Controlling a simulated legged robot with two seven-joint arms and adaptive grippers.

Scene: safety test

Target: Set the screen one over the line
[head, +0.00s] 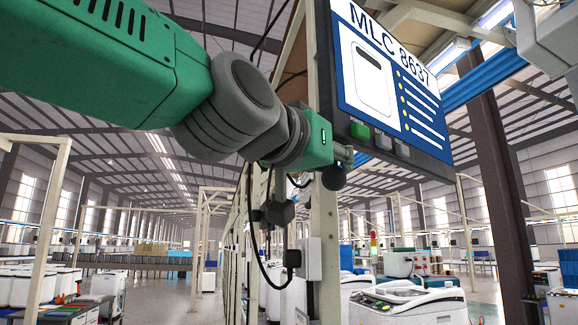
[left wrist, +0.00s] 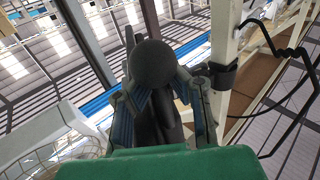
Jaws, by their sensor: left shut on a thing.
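The screen (head: 392,80) hangs high at the upper right of the head view. It shows "MLC 8637", a white machine picture and lines of text, with a green button (head: 360,131) and grey buttons (head: 392,144) on its lower frame. My left gripper (head: 342,165) is at the screen's lower left corner. It is shut on a dark round knob (head: 334,178). In the left wrist view the knob (left wrist: 153,63) sits between the two fingers, with a dark stem below it. The knob's joint to the screen is hidden. My right gripper is not in view.
A cream upright post (head: 326,240) with a grey box (head: 310,258) and hanging black cables stands close behind my left gripper. A dark steel column (head: 495,150) rises right of the screen. White machines (head: 408,302) stand below. Open floor (head: 190,306) lies at lower left.

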